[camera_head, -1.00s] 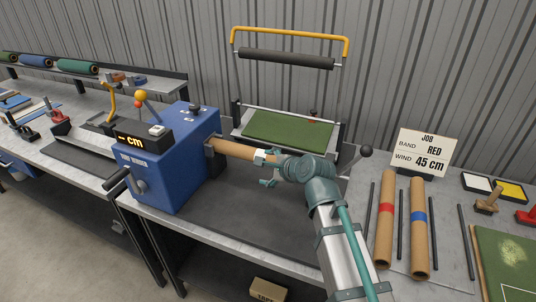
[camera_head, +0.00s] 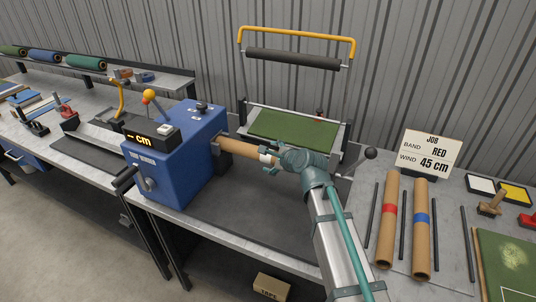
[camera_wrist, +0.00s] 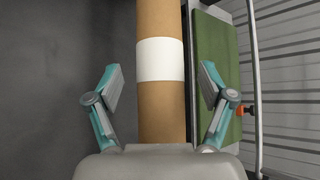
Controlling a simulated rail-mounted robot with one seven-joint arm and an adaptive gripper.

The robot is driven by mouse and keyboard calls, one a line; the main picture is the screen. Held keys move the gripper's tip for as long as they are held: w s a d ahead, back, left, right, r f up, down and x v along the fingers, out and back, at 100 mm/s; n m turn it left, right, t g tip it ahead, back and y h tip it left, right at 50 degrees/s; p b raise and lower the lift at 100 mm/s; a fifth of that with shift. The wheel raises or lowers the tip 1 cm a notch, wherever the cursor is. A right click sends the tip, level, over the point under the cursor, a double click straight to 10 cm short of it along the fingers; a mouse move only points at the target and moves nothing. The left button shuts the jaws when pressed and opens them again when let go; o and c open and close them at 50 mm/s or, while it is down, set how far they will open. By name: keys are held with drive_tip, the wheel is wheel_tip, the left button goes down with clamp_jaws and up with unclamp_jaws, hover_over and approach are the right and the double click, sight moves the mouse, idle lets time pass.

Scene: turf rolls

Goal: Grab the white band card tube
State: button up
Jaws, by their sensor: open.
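The white band card tube (camera_head: 240,148) is a brown tube that sticks out sideways from the right side of the blue turf winder (camera_head: 181,160). In the wrist view the tube (camera_wrist: 160,110) runs up the middle, with its white band (camera_wrist: 160,60) just ahead of the jaws. My gripper (camera_wrist: 158,85) is open, one finger on each side of the tube, with gaps between fingers and tube. In the head view my gripper (camera_head: 268,158) is at the tube's right part and hides its end.
A green turf piece (camera_head: 293,129) lies on a frame behind the tube. Red-band (camera_head: 387,235) and blue-band (camera_head: 421,240) tubes lie between dark rods at right. The bench below the tube is clear.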

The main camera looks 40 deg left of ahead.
drive_tip(key=shift+x, duration=1.05)
drive_tip(key=c, duration=1.4)
